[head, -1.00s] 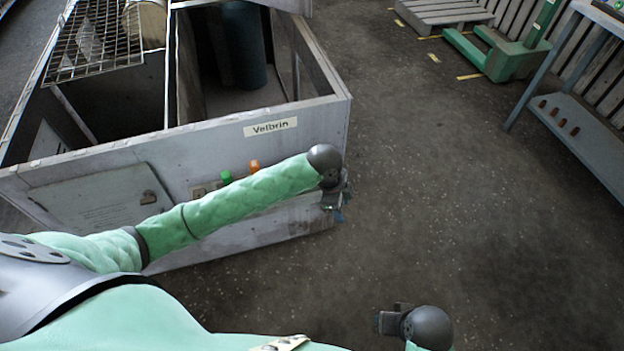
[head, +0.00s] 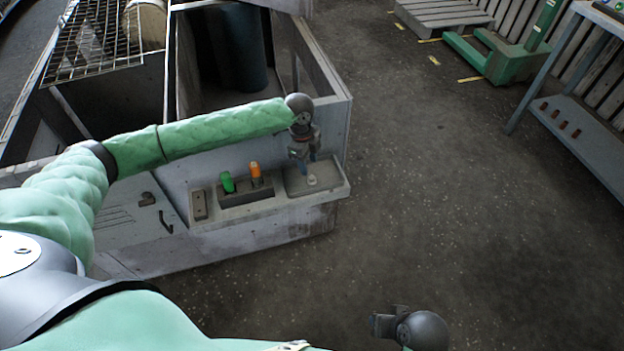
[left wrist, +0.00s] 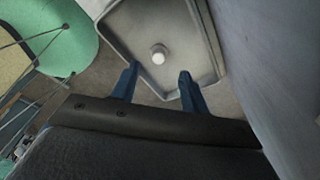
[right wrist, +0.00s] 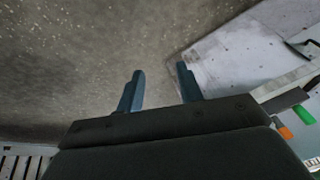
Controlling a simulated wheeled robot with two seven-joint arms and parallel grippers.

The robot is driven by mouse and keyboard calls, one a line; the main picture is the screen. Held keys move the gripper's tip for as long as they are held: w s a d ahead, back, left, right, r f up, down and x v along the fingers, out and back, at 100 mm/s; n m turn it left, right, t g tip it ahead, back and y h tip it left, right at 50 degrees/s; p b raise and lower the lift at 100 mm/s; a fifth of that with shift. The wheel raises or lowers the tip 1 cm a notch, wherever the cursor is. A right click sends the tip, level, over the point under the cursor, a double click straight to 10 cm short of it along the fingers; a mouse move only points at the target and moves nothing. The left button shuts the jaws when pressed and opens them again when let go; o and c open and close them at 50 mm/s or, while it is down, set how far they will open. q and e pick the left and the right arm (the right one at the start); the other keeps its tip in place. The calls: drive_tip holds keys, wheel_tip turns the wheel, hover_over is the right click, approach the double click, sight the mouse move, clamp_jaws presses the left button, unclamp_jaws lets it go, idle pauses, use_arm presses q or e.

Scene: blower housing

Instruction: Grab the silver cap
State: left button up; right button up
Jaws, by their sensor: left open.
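The silver cap (head: 312,181) stands in a shallow grey tray (head: 334,186) at the right end of the ledge on the housing's front. In the left wrist view the small round cap (left wrist: 158,55) lies on the tray floor, just beyond the fingertips. My left gripper (head: 303,162) is above the tray, pointing down, with its blue fingers (left wrist: 158,72) apart and nothing between them. My right gripper (head: 374,325) is low in front of the housing; in the right wrist view its fingers (right wrist: 160,68) are apart and empty over the floor.
The housing (head: 330,120) rises behind the ledge. A green pallet jack (head: 505,58) and a bench (head: 580,130) are off right. The floor between is clear.

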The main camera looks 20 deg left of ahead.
sight(312, 177)
use_arm(q)
drive_tip(key=shift+d+f, duration=0.15)
drive_tip(key=shift+f, duration=0.35)
drive_tip(key=f, duration=0.1)
drive_tip(key=f+p, duration=0.1)
drive_tip(key=f, duration=0.2)
drive_tip(key=shift+s+d, duration=0.2)
drive_tip(key=shift+d, duration=0.15)
drive_tip(key=shift+f, duration=0.35)
drive_tip(key=c, duration=1)
use_arm(e)
drive_tip(key=shift+s+d+r+h, duration=0.15)
drive_tip(key=shift+d+r, duration=0.35)
drive_tip(key=shift+d, duration=0.05)
drive_tip(key=shift+s+d+r+h, duration=0.15)
drive_tip(key=shift+d+r, duration=0.3)
drive_tip(key=shift+d, duration=0.1)
